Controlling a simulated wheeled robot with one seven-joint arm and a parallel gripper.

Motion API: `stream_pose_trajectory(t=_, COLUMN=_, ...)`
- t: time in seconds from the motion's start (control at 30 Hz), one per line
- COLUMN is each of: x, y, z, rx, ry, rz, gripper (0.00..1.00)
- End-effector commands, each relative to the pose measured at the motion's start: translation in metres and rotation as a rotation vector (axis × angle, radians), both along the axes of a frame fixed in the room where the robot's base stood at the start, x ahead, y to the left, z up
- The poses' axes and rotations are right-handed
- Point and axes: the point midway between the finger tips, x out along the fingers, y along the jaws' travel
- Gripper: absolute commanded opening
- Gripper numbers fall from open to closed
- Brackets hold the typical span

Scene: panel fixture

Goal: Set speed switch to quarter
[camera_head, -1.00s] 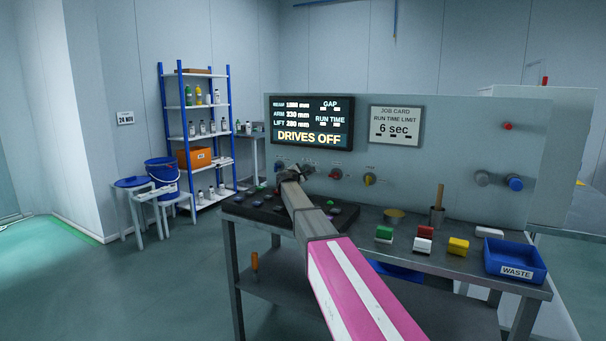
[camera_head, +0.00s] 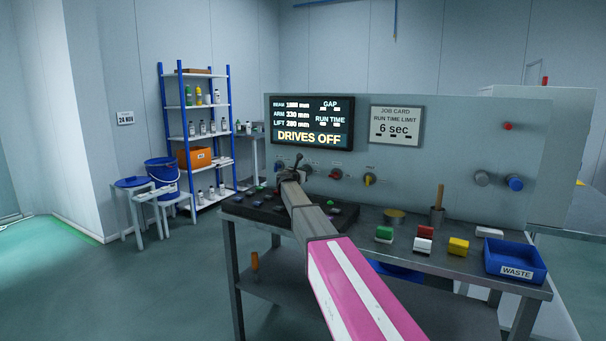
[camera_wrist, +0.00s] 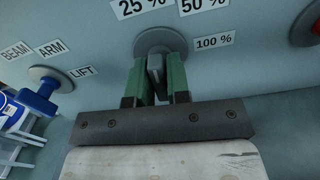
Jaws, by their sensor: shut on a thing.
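The speed switch (camera_wrist: 155,66) is a grey knob on a round grey plate on the panel. In the wrist view, labels 25 % (camera_wrist: 138,7), 50 % (camera_wrist: 203,5) and 100 % (camera_wrist: 213,42) surround its top and right side. My gripper (camera_wrist: 160,80) is shut on the knob, with a green finger on each side. The fingers hide part of the knob, so I cannot tell exactly which label it points to. In the head view my gripper (camera_head: 293,170) is at the panel's lower left, hiding the switch.
A blue selector knob (camera_wrist: 40,98) with BEAM, ARM and LIFT labels is left of the switch. A red knob (camera_wrist: 316,27) is at the right edge. The display (camera_head: 311,123) reads DRIVES OFF. A blue waste bin (camera_head: 515,262) stands at the bench's right end.

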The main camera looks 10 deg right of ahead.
Motion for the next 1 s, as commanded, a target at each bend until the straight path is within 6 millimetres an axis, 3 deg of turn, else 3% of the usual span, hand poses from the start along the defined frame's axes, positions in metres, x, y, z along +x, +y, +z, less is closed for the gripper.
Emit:
stream_pose_trajectory(t=0.77, x=-0.0013, y=0.0004, z=-0.0016, rx=-0.085, ry=0.065, rz=0.0, gripper=0.0)
stream_pose_trajectory(t=0.8, x=-0.0013, y=0.0004, z=-0.0017, rx=-0.085, ry=0.065, rz=0.0, gripper=0.2)
stream_pose_trajectory(t=0.87, x=-0.0013, y=0.0004, z=-0.0015, rx=-0.085, ry=0.065, rz=0.0, gripper=0.38)
stream_pose_trajectory(t=1.0, x=-0.0009, y=0.0003, z=-0.001, rx=-0.085, ry=0.064, rz=0.0, gripper=0.38)
